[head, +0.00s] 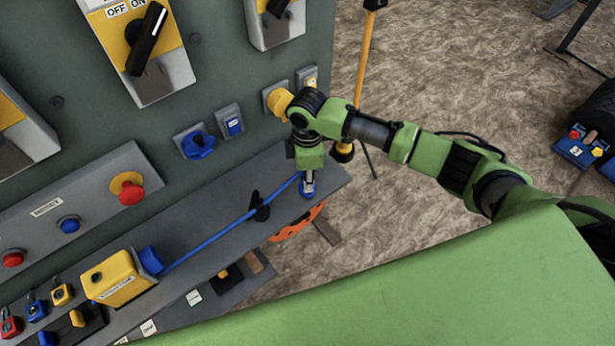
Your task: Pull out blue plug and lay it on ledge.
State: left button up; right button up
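The blue plug (308,190) is at the right end of the grey ledge (215,220), directly under my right gripper. Its blue cable (225,228) runs along the ledge to a yellow box (118,278) with a blue fitting. My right gripper (308,180) points down at the plug, with its fingertips at or around it. I cannot tell whether the fingers grip it or whether the plug touches the ledge. A blue socket (198,145) on the grey panel has no plug in it. My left gripper is out of view.
A black clip (260,207) stands on the ledge by the cable. A yellow round fitting (279,101) on the panel is close to my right wrist. A yellow pole (362,70) stands behind my arm. A red emergency button (131,192) is further left.

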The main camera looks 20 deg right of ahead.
jog(key=shift+f, duration=0.4)
dwell(0.3)
jog(key=o, duration=1)
